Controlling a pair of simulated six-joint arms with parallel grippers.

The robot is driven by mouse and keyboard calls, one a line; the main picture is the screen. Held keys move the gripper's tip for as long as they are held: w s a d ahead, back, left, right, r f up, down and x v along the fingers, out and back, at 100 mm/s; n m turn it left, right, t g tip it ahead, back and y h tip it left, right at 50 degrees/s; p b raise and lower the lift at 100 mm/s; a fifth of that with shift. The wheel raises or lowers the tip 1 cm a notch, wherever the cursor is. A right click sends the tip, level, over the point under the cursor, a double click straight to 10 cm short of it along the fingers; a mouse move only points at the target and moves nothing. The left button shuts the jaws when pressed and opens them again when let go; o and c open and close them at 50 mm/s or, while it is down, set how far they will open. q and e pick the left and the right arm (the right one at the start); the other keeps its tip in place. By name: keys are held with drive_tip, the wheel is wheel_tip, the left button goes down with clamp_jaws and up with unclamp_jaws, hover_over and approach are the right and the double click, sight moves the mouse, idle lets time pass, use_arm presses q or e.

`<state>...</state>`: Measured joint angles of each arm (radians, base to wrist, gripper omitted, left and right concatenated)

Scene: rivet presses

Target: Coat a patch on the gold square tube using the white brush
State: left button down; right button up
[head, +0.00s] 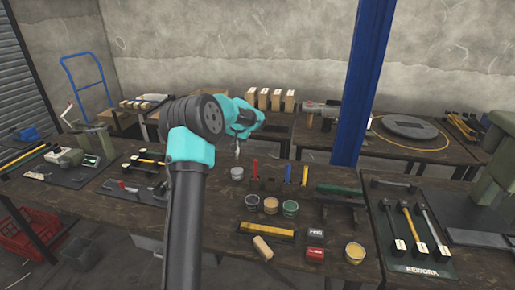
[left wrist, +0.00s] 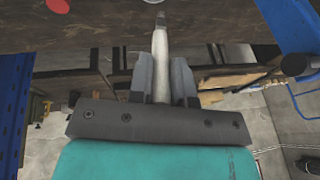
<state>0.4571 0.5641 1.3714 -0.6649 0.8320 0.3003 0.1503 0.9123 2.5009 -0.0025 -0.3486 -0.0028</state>
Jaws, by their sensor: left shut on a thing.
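My left gripper (head: 241,128) is above the dark wooden bench, pointing down. It is shut on the white brush (head: 237,148), whose lower end hangs free above the small pots. In the left wrist view the pale brush handle (left wrist: 160,50) sticks straight out between the two grey fingers (left wrist: 161,78). What looks like the gold square tube (head: 266,230) lies on the bench near its front, right of my arm, with dark marks along it. The brush is well apart from it. My right gripper is not in view.
Several open paint pots stand below the brush, among them a grey (head: 237,174) and a green one (head: 290,208). A blue post (head: 363,85) rises behind.

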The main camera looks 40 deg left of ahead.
use_arm(q)
drive_tip(key=shift+a+f, duration=0.1)
drive_tip(key=shift+f, duration=0.05)
idle(0.3)
drive_tip(key=shift+f, duration=3.35)
drive_tip(key=shift+r, duration=3.5)
